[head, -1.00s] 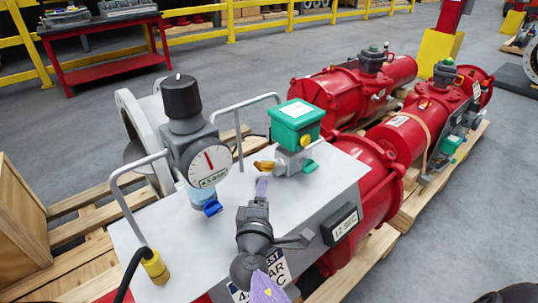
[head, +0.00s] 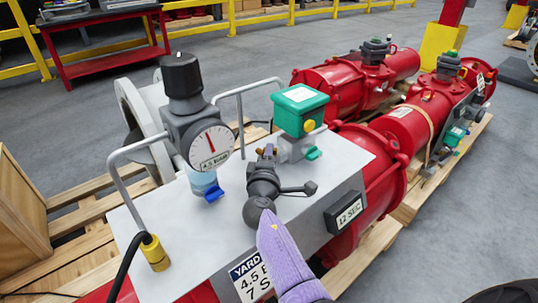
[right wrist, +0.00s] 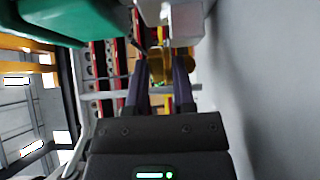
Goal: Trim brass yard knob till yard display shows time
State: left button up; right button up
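A brass knob (right wrist: 159,68) sits low on the valve with the green cap (head: 300,108); it lies between my right gripper's fingers in the right wrist view. My right gripper (head: 266,153) comes in from the front over the grey panel box and hides most of the knob in the head view. Its two dark fingers (right wrist: 160,82) stand apart on either side of the knob, with what looks like a gap. The display (head: 349,214) on the box's front face reads "12 SEC". A sign (head: 250,277) reading "YARD", "4.5 B" and "7 S" is partly covered by my purple arm. My left gripper is out of view.
Metal handle loops (head: 241,97) rise from the box (head: 185,250). Red actuators (head: 415,130) lie on pallets to the right.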

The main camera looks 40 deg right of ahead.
jog(key=shift+r, duration=0.1)
grip_shut()
jog(key=shift+r, duration=0.15)
